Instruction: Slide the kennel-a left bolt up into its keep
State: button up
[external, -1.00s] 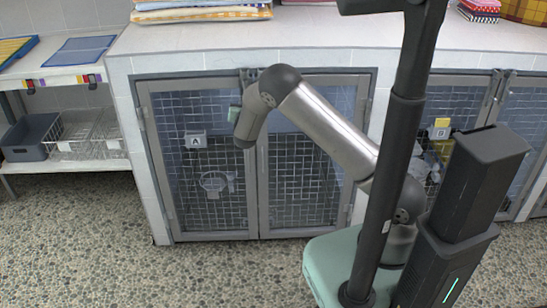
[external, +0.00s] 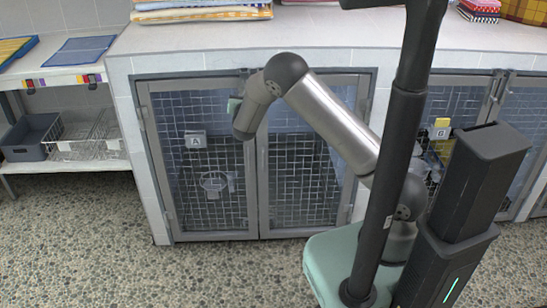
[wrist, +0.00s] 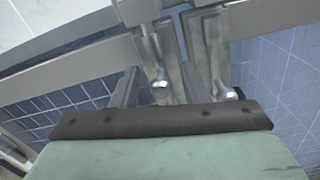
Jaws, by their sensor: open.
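Kennel A (external: 195,141) has two mesh doors that meet in the middle under the counter. In the wrist view its left bolt (wrist: 160,87) is a metal rod with a round knob, near the top of the door seam. The right bolt (wrist: 228,93) stands beside it. The keep is at the frame above, and I cannot tell whether the left bolt's tip is in it. My gripper (wrist: 158,82) is open, with its fingers around the left bolt's knob area; contact is unclear. In the external view the arm hides most of the gripper and the bolts.
The tiled counter (external: 330,52) overhangs just above the bolts and carries folded towels (external: 200,12). A second kennel, B (external: 439,133), is to the right. Shelves with baskets (external: 75,137) stand at the left.

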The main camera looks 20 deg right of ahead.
jog(key=v, duration=1.6)
jog(key=shift+s, duration=0.35)
jog(key=shift+r, duration=0.1)
jog(key=s+d+r+m+g+h+p, duration=0.2)
jog(key=s+d+m+g, duration=0.25)
jog(key=d, duration=0.35)
jog(key=s+d+r+m+g+h+p, duration=0.1)
jog(key=s+d+r+m+g+h, duration=0.15)
jog(key=d+m+g, duration=0.5)
jog(key=s+d+r+m+g+h+p, duration=0.15)
jog(key=s+d+m, duration=0.25)
jog(key=d, duration=0.6)
jog(key=s+a+r+m+g+y+p, duration=0.1)
jog(key=s+r+m+y+p, duration=0.1)
jog(key=s+m+y, duration=0.3)
jog(key=s+a+r+m+g+y+p, duration=0.1)
jog(key=s+r+m+g+y+p, duration=0.1)
jog(key=s+m+y, duration=0.4)
jog(key=s+r+m, duration=0.1)
jog(key=s+m, duration=0.2)
jog(key=s, duration=0.1)
jog(key=shift+a+r+p, duration=0.3)
